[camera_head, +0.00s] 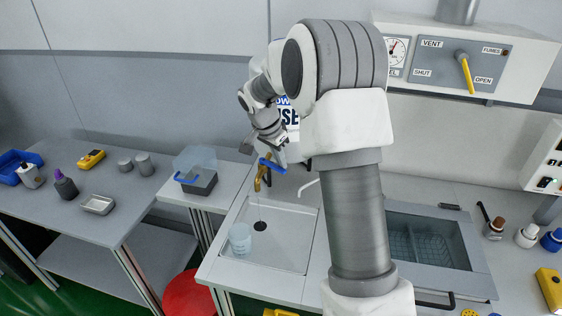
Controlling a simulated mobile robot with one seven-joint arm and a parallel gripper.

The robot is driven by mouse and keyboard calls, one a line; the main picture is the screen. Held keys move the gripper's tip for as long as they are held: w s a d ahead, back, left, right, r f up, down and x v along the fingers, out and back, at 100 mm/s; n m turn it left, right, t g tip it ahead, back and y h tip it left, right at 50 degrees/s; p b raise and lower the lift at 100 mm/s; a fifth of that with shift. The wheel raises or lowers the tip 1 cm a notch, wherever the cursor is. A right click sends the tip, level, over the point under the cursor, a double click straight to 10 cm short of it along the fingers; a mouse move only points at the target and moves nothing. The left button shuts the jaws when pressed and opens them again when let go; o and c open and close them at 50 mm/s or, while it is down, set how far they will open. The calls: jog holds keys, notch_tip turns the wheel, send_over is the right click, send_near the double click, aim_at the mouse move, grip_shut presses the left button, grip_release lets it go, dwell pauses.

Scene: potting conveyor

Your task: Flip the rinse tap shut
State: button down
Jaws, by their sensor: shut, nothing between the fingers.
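The rinse tap (259,182) is a brass-coloured spout at the back left of the white sink (296,265). Its blue lever (272,166) slants down to the right above the spout. A thin, faint line runs from the spout towards the dark drain; it looks like a stream of water. My gripper (281,157) is shut and empty, pointing down just above and right of the blue lever. I cannot tell whether its fingertips touch the lever. My arm hides part of the wall sign and the area right of the sink.
A bluish clear beaker (240,239) stands in the sink, left of the drain. A clear-lidded box (197,176) with a blue handle sits left of the tap. A white curved spout (308,186) stands to the right. A vent panel (460,65) hangs on the wall.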

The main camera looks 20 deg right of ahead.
jog(key=shift+a+f+m, duration=0.1)
jog(key=shift+a+m, duration=0.05)
jog(key=shift+m, duration=0.15)
jog(key=shift+s+a+m+g+b, duration=0.3)
jog(key=shift+a+m+b, duration=0.15)
jog(key=shift+m+b, duration=0.45)
jog(key=a+m+g, duration=0.1)
jog(key=m, duration=0.1)
jog(key=a+m, duration=0.1)
jog(key=m, duration=0.2)
jog(key=a+m+g, duration=0.1)
jog(key=a+m, duration=0.1)
jog(key=m, duration=0.1)
jog(key=shift+s+g+p, duration=0.3)
jog(key=shift+s, duration=0.05)
jog(key=shift+w+d, duration=0.1)
jog(key=shift+w+d+p, duration=0.5)
